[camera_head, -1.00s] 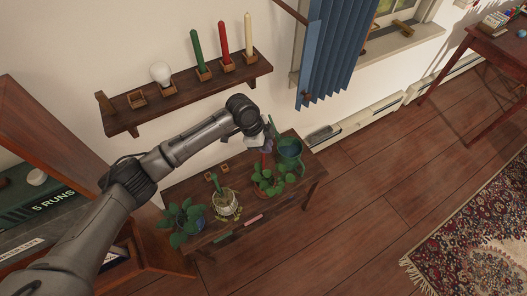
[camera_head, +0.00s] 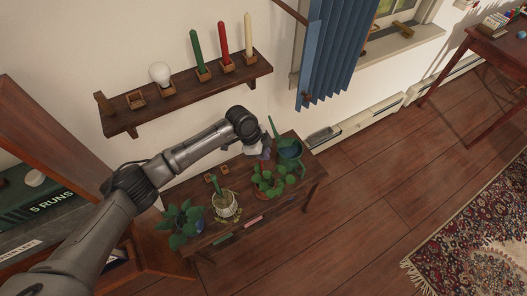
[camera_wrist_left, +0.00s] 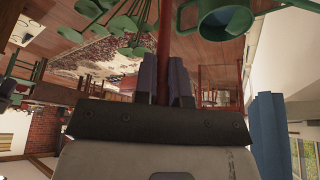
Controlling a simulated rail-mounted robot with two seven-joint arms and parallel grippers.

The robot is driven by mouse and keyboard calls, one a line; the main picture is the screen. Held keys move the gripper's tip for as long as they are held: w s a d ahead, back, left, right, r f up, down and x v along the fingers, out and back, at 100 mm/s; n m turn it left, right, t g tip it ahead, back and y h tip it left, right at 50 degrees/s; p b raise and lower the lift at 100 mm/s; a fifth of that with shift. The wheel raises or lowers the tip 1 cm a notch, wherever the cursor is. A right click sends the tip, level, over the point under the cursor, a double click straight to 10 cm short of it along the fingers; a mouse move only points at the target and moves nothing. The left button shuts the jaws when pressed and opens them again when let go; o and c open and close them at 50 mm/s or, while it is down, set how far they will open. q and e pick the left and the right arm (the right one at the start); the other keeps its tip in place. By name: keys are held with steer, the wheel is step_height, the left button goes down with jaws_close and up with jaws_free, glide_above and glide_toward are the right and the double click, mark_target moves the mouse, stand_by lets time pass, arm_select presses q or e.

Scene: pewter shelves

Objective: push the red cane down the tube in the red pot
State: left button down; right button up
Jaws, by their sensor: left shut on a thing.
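My left gripper (camera_head: 263,153) is over the low bench, just above the leafy plant in the red pot (camera_head: 260,192). It is shut on the red cane (camera_wrist_left: 163,48), which stands between the two fingers in the left wrist view. In the head view a short length of red shows under the fingers, among the leaves. The tube and the cane's lower end are hidden by leaves, so I cannot tell how deep the cane is. My right gripper is out of view.
A green watering can (camera_head: 288,150) stands close behind and right of the red pot. A pale pot (camera_head: 226,206) with a green cane and another leafy plant (camera_head: 180,222) are to the left. A wall shelf (camera_head: 190,90) with candles and a bulb hangs above.

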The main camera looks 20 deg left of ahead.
arm_select(q)
steer(key=c, duration=1.2)
jaws_free()
steer(key=w+p+v, duration=0.1)
steer(key=v, duration=1)
steer(key=s+d+f+n, duration=0.1)
steer(key=s+d+f, duration=0.25)
steer(key=s, duration=0.25)
steer(key=s+d+f+n+t, duration=0.1)
steer(key=s+d+f, duration=0.1)
steer(key=s+f, duration=0.25)
steer(key=s+d+f+n, duration=0.2)
steer(key=s+f, duration=0.1)
steer(key=s, duration=0.4)
steer(key=s+a+n+y, duration=0.1)
steer(key=s+a+n, duration=0.2)
steer(key=s, duration=0.3)
steer(key=s+a+f+n+t+y, duration=0.1)
steer(key=s+a+n, duration=0.1)
steer(key=s, duration=0.5)
steer(key=s+a+n+y, duration=0.2)
steer(key=s+a+n, duration=0.1)
steer(key=s, duration=0.4)
steer(key=shift+a+f+n+t, duration=0.2)
steer(key=shift+a+n+t, duration=0.2)
steer(key=shift+n, duration=0.5)
